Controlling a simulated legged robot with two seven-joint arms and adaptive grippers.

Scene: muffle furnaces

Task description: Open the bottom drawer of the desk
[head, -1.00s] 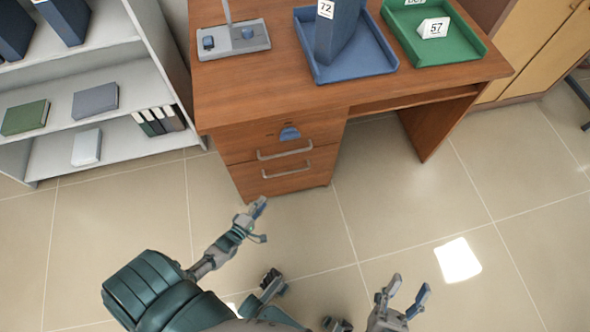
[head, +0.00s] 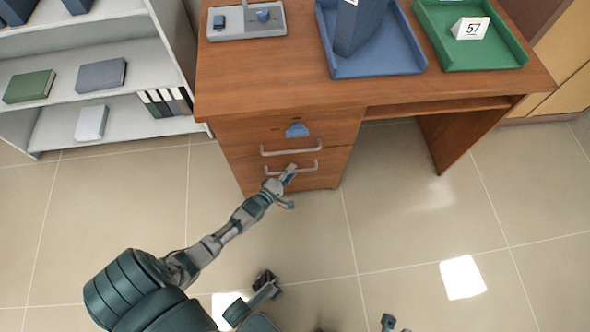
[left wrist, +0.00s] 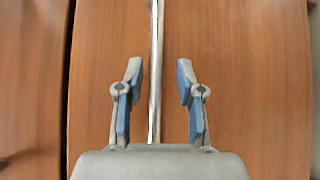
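The wooden desk (head: 270,80) has a drawer column on its left side. The bottom drawer (head: 330,168) is closed and has a grey bar handle (head: 308,168). My left gripper (head: 286,186) is at this handle and hides part of it. In the left wrist view, the two blue-padded fingers (left wrist: 159,70) are open, with a metal handle bar (left wrist: 155,95) running between them. Neither finger visibly clamps the bar. Only a small part of my right gripper (head: 388,322) shows at the bottom edge, so its opening is hidden.
A grey shelf unit (head: 150,55) stands left of the desk. Blue (head: 400,65) and green (head: 510,55) trays sit on the desktop. The tiled floor (head: 400,220) in front is clear.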

